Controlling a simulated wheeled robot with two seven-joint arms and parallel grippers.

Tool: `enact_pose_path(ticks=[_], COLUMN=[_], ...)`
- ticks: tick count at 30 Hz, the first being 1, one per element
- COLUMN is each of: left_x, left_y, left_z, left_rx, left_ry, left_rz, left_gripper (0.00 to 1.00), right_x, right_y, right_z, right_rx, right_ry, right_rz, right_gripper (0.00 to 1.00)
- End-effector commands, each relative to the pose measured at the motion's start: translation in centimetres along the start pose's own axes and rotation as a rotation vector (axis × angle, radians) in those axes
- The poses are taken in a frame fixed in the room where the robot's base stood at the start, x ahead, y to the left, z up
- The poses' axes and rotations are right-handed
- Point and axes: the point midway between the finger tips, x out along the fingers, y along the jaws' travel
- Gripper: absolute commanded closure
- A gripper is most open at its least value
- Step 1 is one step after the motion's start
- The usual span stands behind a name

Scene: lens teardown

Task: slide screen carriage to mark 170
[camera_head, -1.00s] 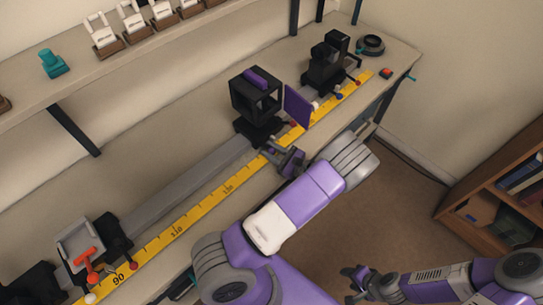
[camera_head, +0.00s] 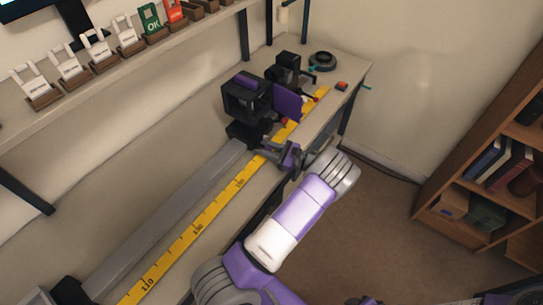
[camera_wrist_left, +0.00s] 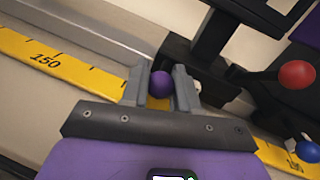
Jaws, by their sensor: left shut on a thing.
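My left gripper (camera_wrist_left: 160,88) is shut on a small purple ball knob (camera_wrist_left: 160,82) beside the rail, just above the yellow scale. A black open-frame carriage (camera_head: 247,98) with a purple piece on top stands on the rail behind the gripper in the head view. A flat purple panel (camera_head: 288,101) stands upright just right of it. Which of these carries the held knob is hard to tell. The yellow scale (camera_head: 215,207) runs along the rail; its 150 mark shows left of the gripper in the left wrist view. My right gripper (camera_head: 362,301) barely shows at the bottom edge.
Right of the held knob are a red knob (camera_wrist_left: 297,74) on a black lever and a blue knob (camera_wrist_left: 307,151). Another black carriage (camera_head: 288,68) and a dark ring (camera_head: 322,60) stand at the far end. The rail (camera_head: 165,218) to the left is clear.

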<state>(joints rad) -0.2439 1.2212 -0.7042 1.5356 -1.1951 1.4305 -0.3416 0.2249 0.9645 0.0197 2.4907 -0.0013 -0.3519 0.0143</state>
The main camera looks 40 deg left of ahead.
Motion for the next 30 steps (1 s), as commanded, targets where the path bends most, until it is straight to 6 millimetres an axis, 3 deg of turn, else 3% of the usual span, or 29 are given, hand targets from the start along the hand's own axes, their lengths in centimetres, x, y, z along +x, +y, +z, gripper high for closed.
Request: enact_pose_path(ticks=[18, 19, 22, 23, 30], left_x=[0.72, 0.72, 0.73, 0.73, 0.73], left_y=[-0.50, -0.50, -0.50, -0.50, -0.50], left_z=[-0.16, -0.16, -0.15, -0.15, -0.13], left_rx=[0.001, 0.001, 0.001, 0.001, 0.001], left_ry=[-0.002, -0.002, -0.002, -0.002, -0.003], left_rz=[0.017, 0.017, 0.017, 0.017, 0.017], left_gripper=[1.00, 0.66, 0.51, 0.47, 0.47], right_x=[0.22, 0.22, 0.22, 0.22, 0.22], right_y=[0.07, 0.08, 0.08, 0.08, 0.08], right_z=[-0.02, -0.02, -0.02, -0.02, -0.02], right_rx=[0.000, 0.000, 0.000, 0.000, 0.000], right_ry=[0.000, 0.000, 0.000, 0.000, 0.000], right_rz=[0.000, 0.000, 0.000, 0.000, 0.000], right_gripper=[0.50, 0.50, 0.50, 0.50, 0.50])
